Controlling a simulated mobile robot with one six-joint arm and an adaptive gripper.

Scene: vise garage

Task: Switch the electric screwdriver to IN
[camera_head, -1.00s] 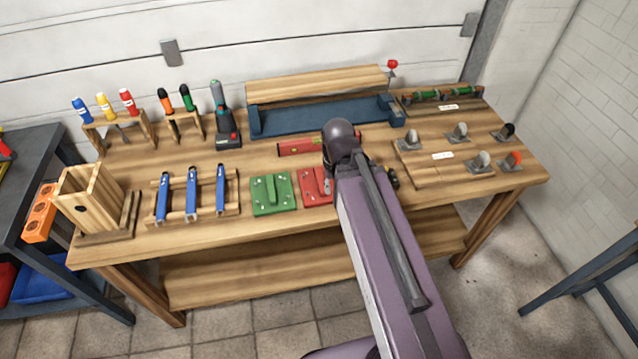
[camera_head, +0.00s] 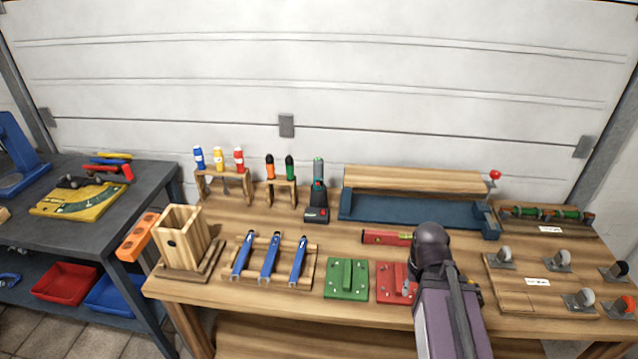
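The electric screwdriver (camera_head: 318,190) stands upright at the back of the wooden workbench, grey on top with a dark base and some red. It is right of the wooden racks of coloured screwdrivers and left of the blue vise. Its switch is too small to read. My arm reaches in from the lower right, in front of the red block; its dark rounded joint is well right of and nearer than the electric screwdriver. My gripper itself does not show.
Blue-handled tools (camera_head: 269,258), a green block (camera_head: 346,280) and a red block (camera_head: 391,287) line the bench front. A wooden box (camera_head: 180,238) stands left. The blue vise (camera_head: 400,212) and casters (camera_head: 557,261) are right. Bare bench lies before the electric screwdriver.

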